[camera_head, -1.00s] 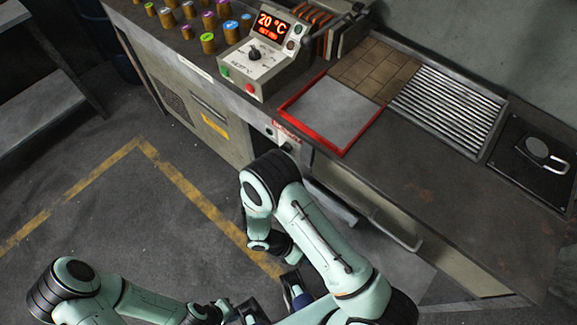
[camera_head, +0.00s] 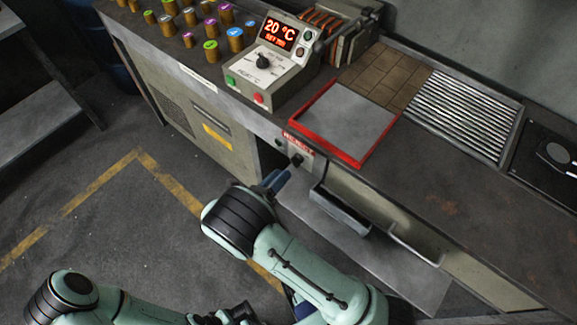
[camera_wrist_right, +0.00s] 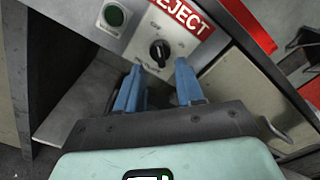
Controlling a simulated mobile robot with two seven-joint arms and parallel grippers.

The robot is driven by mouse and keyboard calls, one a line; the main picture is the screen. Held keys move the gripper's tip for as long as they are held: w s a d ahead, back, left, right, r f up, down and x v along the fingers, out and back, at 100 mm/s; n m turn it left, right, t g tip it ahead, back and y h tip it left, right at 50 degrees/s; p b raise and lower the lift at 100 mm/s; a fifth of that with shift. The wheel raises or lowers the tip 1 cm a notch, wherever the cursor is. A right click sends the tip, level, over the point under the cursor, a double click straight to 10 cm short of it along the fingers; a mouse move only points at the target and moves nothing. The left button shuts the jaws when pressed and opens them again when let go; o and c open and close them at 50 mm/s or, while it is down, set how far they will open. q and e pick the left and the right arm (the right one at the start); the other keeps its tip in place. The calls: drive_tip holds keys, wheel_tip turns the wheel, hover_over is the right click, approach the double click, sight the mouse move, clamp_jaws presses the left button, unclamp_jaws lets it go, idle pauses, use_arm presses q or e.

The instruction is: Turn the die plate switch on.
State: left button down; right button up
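The die plate switch appears to be the black rotary knob (camera_wrist_right: 160,52) on a grey panel under the red REJECT sign, with small labels around it. Its light mark points roughly up; the exact setting is hard to read. In the head view the knob (camera_head: 297,160) sits on the bench front. My right gripper (camera_wrist_right: 158,66) is open, its two blue fingers apart on either side of the knob's lower part and short of it, holding nothing. In the head view the right gripper (camera_head: 277,178) is just below left of the knob. My left gripper (camera_head: 236,314) is at the bottom edge, partly cut off.
A green button (camera_wrist_right: 114,16) is on the same panel, left of the knob. A control box (camera_head: 272,62) showing 20 °C stands on the bench above. A red-framed plate (camera_head: 344,118) lies beside it. An open bin (camera_head: 340,212) and a handle (camera_head: 416,245) are to the right below.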

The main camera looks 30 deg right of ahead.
sight(293, 163)
drive_tip(key=shift+x, duration=2.4)
clamp_jaws()
